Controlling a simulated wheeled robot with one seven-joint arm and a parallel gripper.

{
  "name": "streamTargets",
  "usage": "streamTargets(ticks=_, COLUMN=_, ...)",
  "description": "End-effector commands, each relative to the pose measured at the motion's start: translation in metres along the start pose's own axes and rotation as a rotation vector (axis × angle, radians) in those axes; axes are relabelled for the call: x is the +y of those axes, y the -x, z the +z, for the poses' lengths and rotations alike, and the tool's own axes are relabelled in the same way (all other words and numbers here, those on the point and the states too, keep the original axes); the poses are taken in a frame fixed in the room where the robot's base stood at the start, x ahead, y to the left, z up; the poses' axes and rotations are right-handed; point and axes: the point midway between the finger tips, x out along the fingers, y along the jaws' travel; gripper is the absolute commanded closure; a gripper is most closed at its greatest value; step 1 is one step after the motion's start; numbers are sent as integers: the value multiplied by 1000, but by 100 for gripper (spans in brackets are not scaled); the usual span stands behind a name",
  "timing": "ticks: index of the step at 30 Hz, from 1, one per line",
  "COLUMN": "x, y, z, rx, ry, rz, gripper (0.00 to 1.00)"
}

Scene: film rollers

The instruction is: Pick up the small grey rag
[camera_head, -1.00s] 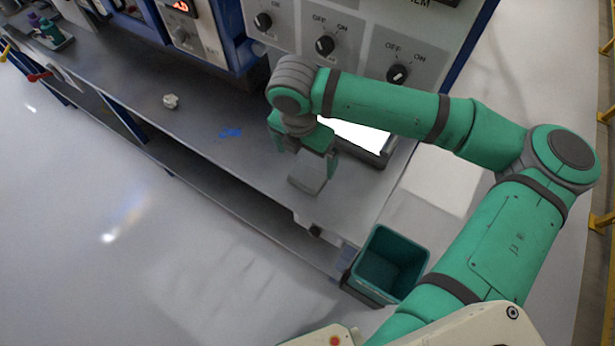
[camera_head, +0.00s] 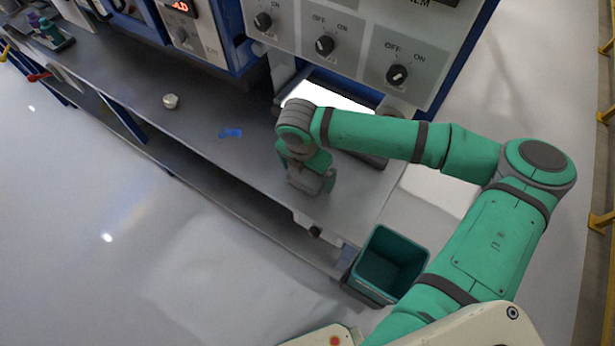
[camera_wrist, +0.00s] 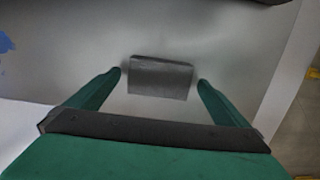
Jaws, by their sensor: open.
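The small grey rag (camera_wrist: 160,80) lies flat on the bench top in the wrist view, a folded-looking rectangle. My open gripper (camera_wrist: 160,77) has one green finger to each side of it, with a gap left and right. Its fingertips reach about the rag's near half to middle; I cannot tell their height above the bench. In the head view my gripper (camera_head: 309,177) points down near the bench's front edge, with the rag (camera_head: 305,181) partly hidden beneath it.
A blue scrap (camera_head: 231,132) and a small pale lump (camera_head: 170,101) lie on the grey bench (camera_head: 195,128) to the left. A teal bin (camera_head: 390,265) stands below the bench's right end. Control panels with knobs (camera_head: 325,45) rise behind.

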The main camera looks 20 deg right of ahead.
Motion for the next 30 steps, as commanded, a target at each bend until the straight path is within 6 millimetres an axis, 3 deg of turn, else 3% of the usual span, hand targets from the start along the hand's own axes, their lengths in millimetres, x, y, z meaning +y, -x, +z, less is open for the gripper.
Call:
streamTargets(ticks=5, x=0, y=0, z=0, rx=0, ry=0, rz=0, gripper=0)
streamTargets(ticks=11, x=0, y=0, z=0, rx=0, ry=0, rz=0, gripper=44)
streamTargets(ticks=23, x=0, y=4, z=1, rx=-1, ry=0, rz=1, gripper=44)
streamTargets(ticks=30, x=1, y=30, z=4, rx=-2, ry=2, rz=1, gripper=44)
